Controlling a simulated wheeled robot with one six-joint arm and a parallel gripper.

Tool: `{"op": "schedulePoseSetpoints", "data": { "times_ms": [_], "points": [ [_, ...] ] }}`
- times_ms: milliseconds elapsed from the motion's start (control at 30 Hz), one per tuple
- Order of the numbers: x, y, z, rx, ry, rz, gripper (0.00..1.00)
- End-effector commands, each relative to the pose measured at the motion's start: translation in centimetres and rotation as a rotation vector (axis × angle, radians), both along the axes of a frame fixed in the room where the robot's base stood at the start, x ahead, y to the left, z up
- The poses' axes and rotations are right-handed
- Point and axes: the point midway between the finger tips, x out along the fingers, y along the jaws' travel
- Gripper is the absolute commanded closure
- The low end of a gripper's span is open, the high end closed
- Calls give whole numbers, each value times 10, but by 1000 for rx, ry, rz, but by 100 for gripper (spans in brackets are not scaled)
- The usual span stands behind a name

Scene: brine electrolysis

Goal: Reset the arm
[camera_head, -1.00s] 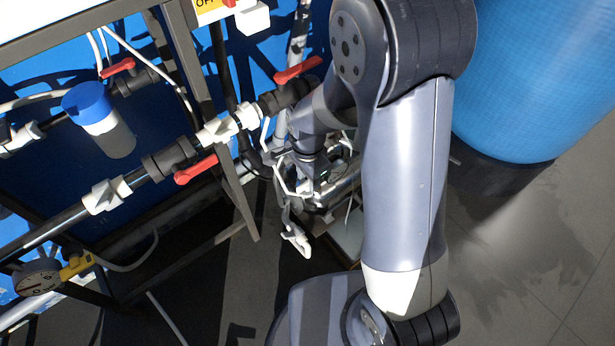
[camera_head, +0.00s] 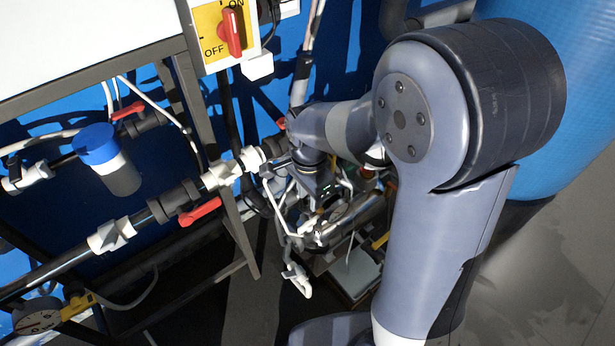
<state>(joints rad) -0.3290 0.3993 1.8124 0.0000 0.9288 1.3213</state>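My arm rises from the bottom right and bends at a large elbow joint. Its forearm reaches left and back to the wrist. My gripper (camera_head: 297,278) hangs below the wrist with its pale fingers pointing down, left of some metal pipework. It is small and seen at an angle, so I cannot tell whether the fingers are apart. I see nothing held in it.
A pipe run with red valve handles (camera_head: 200,212) crosses the left side, close to my wrist. A yellow ON/OFF switch (camera_head: 228,32) is above. A blue-capped filter (camera_head: 112,165) and a gauge (camera_head: 38,317) are left. A blue tank (camera_head: 560,100) stands right.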

Motion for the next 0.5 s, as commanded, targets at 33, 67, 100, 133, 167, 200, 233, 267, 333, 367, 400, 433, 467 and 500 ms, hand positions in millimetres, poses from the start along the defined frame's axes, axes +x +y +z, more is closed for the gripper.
{"op": "schedulePoseSetpoints", "data": {
  "times_ms": [33, 67, 100, 133, 167, 200, 233, 267, 333, 367, 400, 433, 467, 500],
  "points": [
    [0, 0, -2, -1, 2, 0, 69],
    [0, 0, -4, 0, 2, 0, 69],
    [0, 0, -8, -1, 3, 0, 69],
    [0, 0, -11, -1, 3, 0, 69],
    [0, 0, -15, -1, 3, 0, 69],
    [-1, 0, -21, -1, 4, 0, 69],
    [-1, 0, -26, -1, 4, 0, 69],
    [-1, 0, -32, -2, 6, 0, 69],
    [-1, 0, -45, -2, 7, 0, 69],
    [-1, 0, -51, -2, 6, 0, 69],
    [-1, 0, -59, -2, 6, 0, 69],
    [-1, 0, -65, -2, 6, 1, 69],
    [-1, 0, -70, -2, 6, 1, 69],
    [-1, 0, -77, -2, 5, 1, 69]
  ]
}}
